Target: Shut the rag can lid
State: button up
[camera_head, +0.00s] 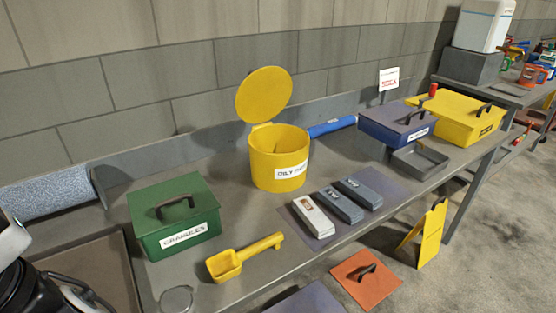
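The yellow rag can (278,165) stands upright on the grey workbench and carries a white label that appears to read "OILY RAGS", partly hard to read. Its round yellow lid (264,94) is open, raised up and tilted back above the rear rim on a hinge piece (261,126). The can's inside is only partly visible. My gripper's fingers cannot be made out; a white and black part at the lower left edge seems to be of my own arm.
A green granules box (173,216) stands left of the can, with a yellow scoop (243,258) in front. Several grey blocks (340,205) lie on a mat to the right. A blue roll (332,127) lies behind; blue (397,124) and yellow (457,117) boxes stand further right.

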aim_at(264, 93)
jog(key=u, duration=1.05)
jog(key=l+u, duration=0.2)
jog(key=l, duration=0.6)
jog(key=l+u, duration=0.15)
jog(key=l, duration=0.65)
jog(key=k+l+u, duration=0.2)
jog(key=l, duration=0.6)
jog(key=i+l, duration=0.45)
jog(key=l+u, duration=0.05)
jog(key=l, duration=0.05)
